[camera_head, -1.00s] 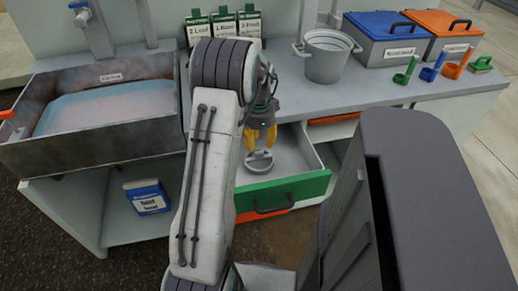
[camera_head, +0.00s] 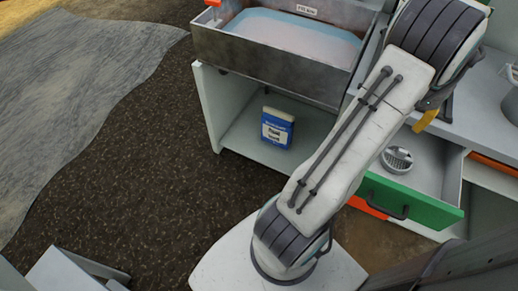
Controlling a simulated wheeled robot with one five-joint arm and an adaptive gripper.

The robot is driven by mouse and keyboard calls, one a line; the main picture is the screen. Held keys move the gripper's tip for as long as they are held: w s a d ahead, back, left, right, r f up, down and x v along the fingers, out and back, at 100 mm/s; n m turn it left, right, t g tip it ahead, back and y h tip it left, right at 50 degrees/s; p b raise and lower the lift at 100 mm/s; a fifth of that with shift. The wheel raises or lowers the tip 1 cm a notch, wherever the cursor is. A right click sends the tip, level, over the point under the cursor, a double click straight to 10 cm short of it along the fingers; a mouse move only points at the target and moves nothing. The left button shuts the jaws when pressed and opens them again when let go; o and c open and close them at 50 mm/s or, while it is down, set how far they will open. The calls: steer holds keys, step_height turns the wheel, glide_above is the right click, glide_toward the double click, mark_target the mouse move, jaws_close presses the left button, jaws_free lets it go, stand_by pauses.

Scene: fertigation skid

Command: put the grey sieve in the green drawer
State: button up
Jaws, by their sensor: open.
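The grey sieve (camera_head: 397,159) lies inside the open green drawer (camera_head: 413,201), on its floor near the front panel. The drawer is pulled out, with its green front facing me and a dark handle on it. My gripper (camera_head: 426,121) is above and to the right of the sieve, apart from it. Only a yellow finger shows clearly; the rest is hidden behind my arm. It is open, and I see nothing held in it.
A metal sink (camera_head: 270,62) with pale blue liquid stands at the top. A blue and white box (camera_head: 277,128) sits on the open shelf below it. An orange drawer edge (camera_head: 495,164) shows at right.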

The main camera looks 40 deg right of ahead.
steer(key=w+a+r+n+t, duration=0.1)
steer(key=w+a+r+n, duration=0.3)
steer(key=w+a+n, duration=0.5)
steer(key=w+a+r+n, duration=0.4)
steer(key=w+a+n, duration=0.2)
steer(key=w+a, duration=0.7)
steer(key=s+a+n, duration=0.2)
steer(key=a+n, duration=0.5)
steer(key=a, duration=0.4)
steer(key=s+a+n+t, duration=0.1)
steer(key=s+a+n, duration=0.2)
steer(key=a+n, duration=0.5)
steer(key=a, duration=0.3)
steer(key=shift+s+a+f+t, duration=0.15)
steer(key=shift+a+f+t, duration=0.05)
steer(key=shift+f+t, duration=0.15)
steer(key=w+p+v, duration=0.2)
steer(key=p+v, duration=0.9)
steer(key=v, duration=0.1)
steer(key=shift+w+d+r+t, duration=0.25)
steer(key=shift+d+r+t, duration=0.05)
steer(key=shift+r+t, duration=0.05)
